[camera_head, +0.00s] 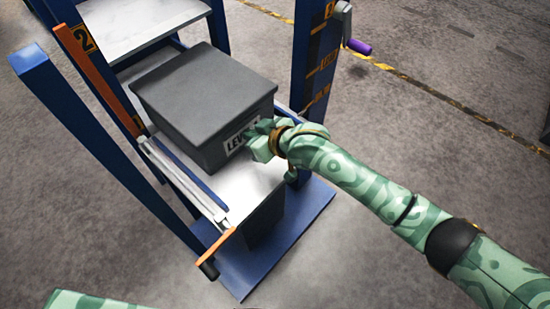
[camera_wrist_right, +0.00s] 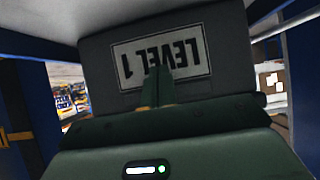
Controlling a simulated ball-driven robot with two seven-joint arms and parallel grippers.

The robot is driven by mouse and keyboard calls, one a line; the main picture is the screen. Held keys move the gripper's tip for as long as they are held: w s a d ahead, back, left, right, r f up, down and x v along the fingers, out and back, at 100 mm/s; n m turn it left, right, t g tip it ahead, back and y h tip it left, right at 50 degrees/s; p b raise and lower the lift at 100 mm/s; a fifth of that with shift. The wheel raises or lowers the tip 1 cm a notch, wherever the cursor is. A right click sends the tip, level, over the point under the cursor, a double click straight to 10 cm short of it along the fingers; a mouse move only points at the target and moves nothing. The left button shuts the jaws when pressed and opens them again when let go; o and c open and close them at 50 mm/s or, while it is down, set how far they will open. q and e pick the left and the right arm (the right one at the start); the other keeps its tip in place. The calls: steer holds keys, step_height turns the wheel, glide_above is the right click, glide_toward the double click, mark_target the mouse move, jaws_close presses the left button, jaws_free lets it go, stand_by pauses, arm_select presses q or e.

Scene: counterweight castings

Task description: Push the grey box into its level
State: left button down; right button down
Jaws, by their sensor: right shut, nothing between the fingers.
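The grey box (camera_head: 200,92) with a lid sits on a pale metal shelf (camera_head: 255,180) of a blue rack, with bare shelf in front of it. Its front face carries a white "LEVEL" label (camera_head: 234,143). My right gripper (camera_head: 262,139) is at that front face, over the right part of the label. In the right wrist view the label reads "LEVEL 1" upside down on the box (camera_wrist_right: 98,62), and my shut fingers (camera_wrist_right: 160,85) overlap its lower edge. I cannot tell whether they touch the box. My left gripper is not in view.
The blue rack post (camera_head: 306,60) rises right of the box, with a purple-handled crank (camera_head: 357,46). An orange bar (camera_head: 95,62) and a white rail (camera_head: 185,180) run along the left. A higher shelf (camera_head: 140,20) is behind. Open floor (camera_head: 420,110) lies right.

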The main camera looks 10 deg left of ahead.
mark_target(243, 125)
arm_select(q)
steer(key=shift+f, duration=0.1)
arm_select(e)
steer(key=shift+w+a, duration=0.1)
steer(key=shift+a, duration=0.15)
